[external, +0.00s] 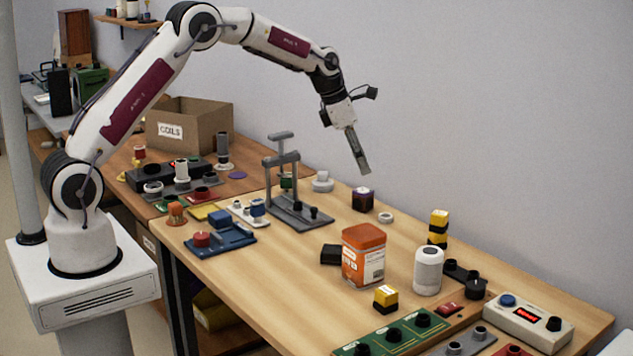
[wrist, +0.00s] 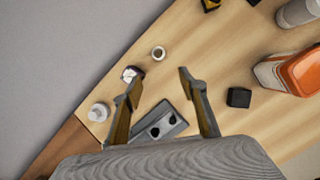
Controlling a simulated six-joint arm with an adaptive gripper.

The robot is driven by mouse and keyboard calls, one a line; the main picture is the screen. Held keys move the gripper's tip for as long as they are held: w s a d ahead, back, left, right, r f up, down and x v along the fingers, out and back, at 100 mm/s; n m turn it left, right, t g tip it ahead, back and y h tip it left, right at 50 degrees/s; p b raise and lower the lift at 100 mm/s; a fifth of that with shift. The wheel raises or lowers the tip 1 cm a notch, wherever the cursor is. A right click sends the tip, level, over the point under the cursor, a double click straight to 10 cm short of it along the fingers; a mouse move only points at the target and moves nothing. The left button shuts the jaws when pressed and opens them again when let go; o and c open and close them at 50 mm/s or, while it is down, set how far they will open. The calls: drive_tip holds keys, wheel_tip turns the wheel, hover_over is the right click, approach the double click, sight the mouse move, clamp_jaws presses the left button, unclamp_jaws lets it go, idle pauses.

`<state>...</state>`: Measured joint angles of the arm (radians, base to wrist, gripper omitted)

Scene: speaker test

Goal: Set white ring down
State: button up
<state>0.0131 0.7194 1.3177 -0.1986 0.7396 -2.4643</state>
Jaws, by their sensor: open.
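A small white ring (external: 385,217) lies flat on the wooden table, right of a dark box (external: 362,199). The ring also shows in the wrist view (wrist: 158,53), a little beyond the fingertips. My gripper (external: 365,171) is raised well above the table at the back, pointing down. In the wrist view my gripper (wrist: 158,74) has its two fingers spread wide with nothing between them. The ring is apart from both fingers.
A grey press stand (external: 283,180) stands left of the ring. An orange tin (external: 364,256), a white cylinder (external: 428,271) and a yellow-black stack (external: 438,228) stand in front and right. A black block (wrist: 239,97) lies nearby. Bare wood surrounds the ring.

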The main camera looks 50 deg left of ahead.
drive_tip(key=s+a+r+m, duration=0.1)
drive_tip(key=s+r+m, duration=0.6)
drive_tip(key=s+r, duration=0.3)
drive_tip(key=s+a+r+m, duration=0.1)
drive_tip(key=s+r+m, duration=0.65)
drive_tip(key=s, duration=0.45)
drive_tip(key=s+a+f+m, duration=0.1)
drive_tip(key=s+m, duration=0.6)
drive_tip(key=s, duration=0.6)
drive_tip(key=s+a+f+m+t+y, duration=0.1)
drive_tip(key=s+m, duration=0.7)
drive_tip(key=s, duration=0.5)
drive_tip(key=shift+a+f+y, duration=0.25)
drive_tip(key=shift+f+y, duration=0.05)
